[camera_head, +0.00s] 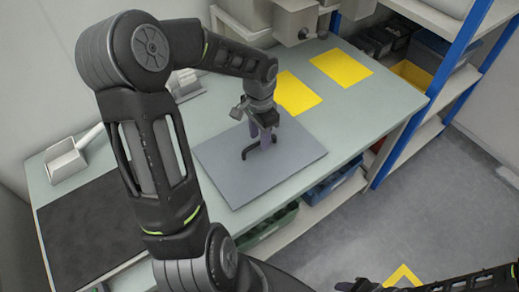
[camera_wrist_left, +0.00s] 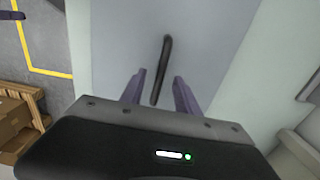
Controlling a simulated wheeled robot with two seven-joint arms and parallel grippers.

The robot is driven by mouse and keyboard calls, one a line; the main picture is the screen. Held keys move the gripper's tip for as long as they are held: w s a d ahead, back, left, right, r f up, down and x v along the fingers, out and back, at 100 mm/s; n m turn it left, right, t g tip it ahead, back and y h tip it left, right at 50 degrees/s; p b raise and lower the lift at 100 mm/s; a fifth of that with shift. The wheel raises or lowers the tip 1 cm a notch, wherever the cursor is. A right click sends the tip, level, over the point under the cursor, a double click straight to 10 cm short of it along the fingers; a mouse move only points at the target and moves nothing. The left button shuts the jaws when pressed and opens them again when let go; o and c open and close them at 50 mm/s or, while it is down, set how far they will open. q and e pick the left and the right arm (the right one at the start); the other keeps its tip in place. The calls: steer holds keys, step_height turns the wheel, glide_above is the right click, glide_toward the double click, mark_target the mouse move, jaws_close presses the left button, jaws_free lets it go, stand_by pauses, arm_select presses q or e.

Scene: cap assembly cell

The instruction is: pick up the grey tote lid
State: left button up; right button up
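The grey tote lid (camera_head: 290,165) is a flat square plate lying on the pale green worktable. A black bar handle (camera_head: 249,153) stands on its top. My left gripper (camera_head: 263,138) points down over the middle of the lid, at the handle. In the left wrist view the lid (camera_wrist_left: 115,30) fills the middle, and the handle (camera_wrist_left: 163,62) runs lengthwise between the two purple fingers of my left gripper (camera_wrist_left: 157,84). The fingers are apart, with a gap on each side of the handle. Part of my right arm shows at the lower right of the head view; its fingers are unclear.
Yellow sheets (camera_head: 341,68) lie on the table (camera_head: 390,100) behind the lid. A dark mat (camera_head: 85,230) and a white scoop-like item (camera_head: 66,163) are at the left. Bins (camera_head: 332,183) sit under the table edge. A blue-framed shelf (camera_head: 420,110) stands at the right.

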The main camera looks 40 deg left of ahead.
arm_select(q)
steer(key=shift+f, duration=1.5)
jaws_close()
stand_by(0.6)
